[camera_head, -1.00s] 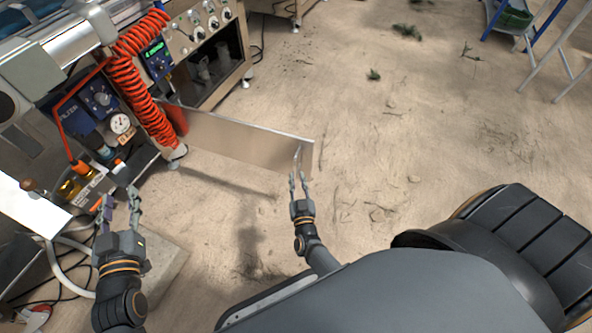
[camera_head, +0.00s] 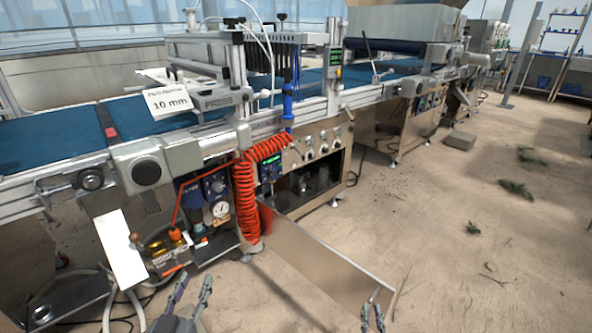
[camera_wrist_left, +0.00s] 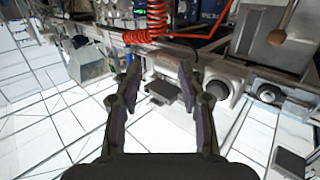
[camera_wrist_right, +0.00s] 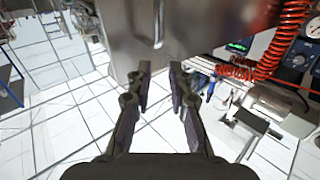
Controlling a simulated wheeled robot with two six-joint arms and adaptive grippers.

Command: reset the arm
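My left gripper (camera_head: 188,300) shows at the bottom edge of the head view, below the machine's front. Its fingers are spread apart and empty, and the left wrist view (camera_wrist_left: 158,85) shows a clear gap between them. My right gripper (camera_head: 373,316) is at the bottom edge of the head view, close to the open metal door panel (camera_head: 325,262). In the right wrist view (camera_wrist_right: 160,80) its fingers are apart with nothing between them, and the door panel's slotted face (camera_wrist_right: 178,28) lies just beyond the fingertips. Most of both arms is out of the head view.
The tray seeder (camera_head: 215,135) fills the left and middle, with a blue belt (camera_head: 45,140) and a coiled red hose (camera_head: 245,200). The door panel juts from its cabinet into the floor space. The floor (camera_head: 470,270) at the right is largely clear, with scattered plant debris.

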